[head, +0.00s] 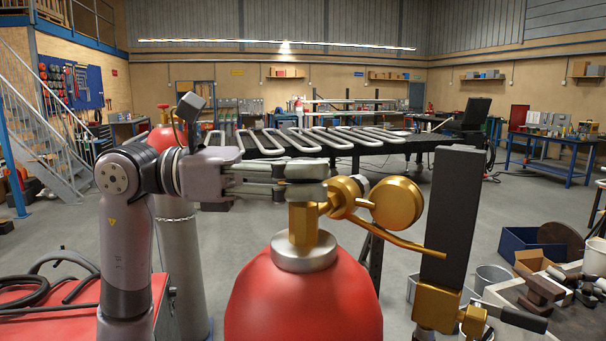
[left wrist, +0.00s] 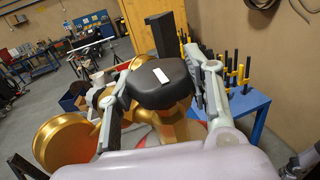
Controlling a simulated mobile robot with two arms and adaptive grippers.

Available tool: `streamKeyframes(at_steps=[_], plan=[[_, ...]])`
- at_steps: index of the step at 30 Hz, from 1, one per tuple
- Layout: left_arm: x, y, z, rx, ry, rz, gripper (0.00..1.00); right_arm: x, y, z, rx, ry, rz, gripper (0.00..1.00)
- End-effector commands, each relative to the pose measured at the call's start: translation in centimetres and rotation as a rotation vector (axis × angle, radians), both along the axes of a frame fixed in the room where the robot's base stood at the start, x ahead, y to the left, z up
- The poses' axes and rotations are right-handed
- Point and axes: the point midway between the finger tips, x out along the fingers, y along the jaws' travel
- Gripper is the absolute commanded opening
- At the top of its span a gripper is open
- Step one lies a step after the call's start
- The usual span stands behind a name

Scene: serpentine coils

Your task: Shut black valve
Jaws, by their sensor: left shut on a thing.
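The black valve knob (left wrist: 172,90), with a small white mark on its top, sits above brass fittings in the left wrist view. My left gripper (head: 305,181) is shut on it, with one finger on each side. In the head view the fingers hide most of the knob. Below it a brass valve stem (head: 312,226) rises from the grey collar of a red cylinder (head: 303,300). Brass gauges (head: 397,203) join the stem on the right; a large round one shows in the left wrist view (left wrist: 68,143). My right gripper is not in view.
A tall black block on a brass fitting (head: 449,215) stands close right of the gauges. A second red-topped cylinder (head: 163,138) is behind my left arm. Serpentine coils (head: 290,140) lie on a long table behind.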

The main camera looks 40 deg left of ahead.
Motion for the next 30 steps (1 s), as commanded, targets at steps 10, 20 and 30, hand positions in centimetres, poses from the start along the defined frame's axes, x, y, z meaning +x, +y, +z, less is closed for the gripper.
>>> streamKeyframes(at_steps=[10, 20, 30], plan=[[-0.01, 0.07, 0.03, -0.003, -0.001, -0.052, 0.19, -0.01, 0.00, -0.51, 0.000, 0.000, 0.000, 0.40], [-0.01, 0.07, 0.02, -0.003, -0.001, -0.051, 0.65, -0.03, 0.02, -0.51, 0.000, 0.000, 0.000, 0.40], [-0.05, 0.12, 0.00, -0.002, -0.001, -0.051, 0.68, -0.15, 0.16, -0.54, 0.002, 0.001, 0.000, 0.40]])
